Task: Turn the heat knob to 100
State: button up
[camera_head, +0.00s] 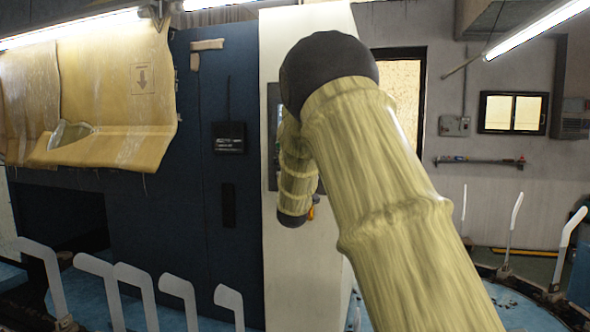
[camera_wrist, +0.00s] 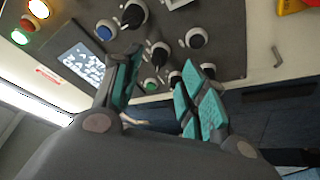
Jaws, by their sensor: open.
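In the wrist view, a dark control panel (camera_wrist: 225,45) carries several black knobs on pale round bases, seen at a tilt. One knob (camera_wrist: 160,52) lies just beyond the space between my fingertips. Another knob (camera_wrist: 133,14) is farther up, and a third knob (camera_wrist: 195,38) is to the right. I cannot read any label or dial number, so I cannot tell which is the heat knob. My gripper (camera_wrist: 160,68) is open, with teal pads, and no knob is clearly between them. In the head view my arm hides the gripper and most of the panel.
A lit screen (camera_wrist: 82,67), a blue button (camera_wrist: 104,31) and lit lamps (camera_wrist: 39,8) are on the panel's left side. A handle (camera_wrist: 277,57) is on the pale wall to the right. White sock forms (camera_head: 135,287) stand in front of the blue machine (camera_head: 215,260).

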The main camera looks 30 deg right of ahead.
jog(key=v, duration=0.6)
jog(key=shift+s+a+f, duration=0.15)
jog(key=shift+s, duration=0.15)
jog(key=a+f+g+y, duration=0.2)
jog(key=a+f+y, duration=0.15)
jog(key=f, duration=1.25)
jog(key=s+a+f+g+y, duration=0.15)
jog(key=s+a+f, duration=0.3)
jog(key=f, duration=0.65)
jog(key=s+a+f+g+y, duration=0.1)
jog(key=s+a+f+g, duration=0.3)
jog(key=f, duration=0.7)
jog(key=s+a+f+y, duration=0.2)
jog(key=s+f, duration=0.3)
jog(key=f, duration=0.7)
jog(key=s+a+f+m+g+y, duration=0.1)
jog(key=s+a+f+g, duration=0.3)
jog(key=s+f, duration=0.55)
jog(key=s+a+f+g+y, duration=0.1)
jog(key=s+a+f, duration=0.3)
jog(key=s, duration=0.7)
jog(key=s+a+f+m+g+y, duration=0.1)
jog(key=s+a+f+g, duration=0.2)
jog(key=s, duration=0.8)
jog(key=s+a+f+m+g+y, duration=0.1)
jog(key=s+a+f, duration=0.4)
jog(key=s, duration=0.6)
jog(key=shift+a+g, duration=0.25)
jog(key=shift+g, duration=0.3)
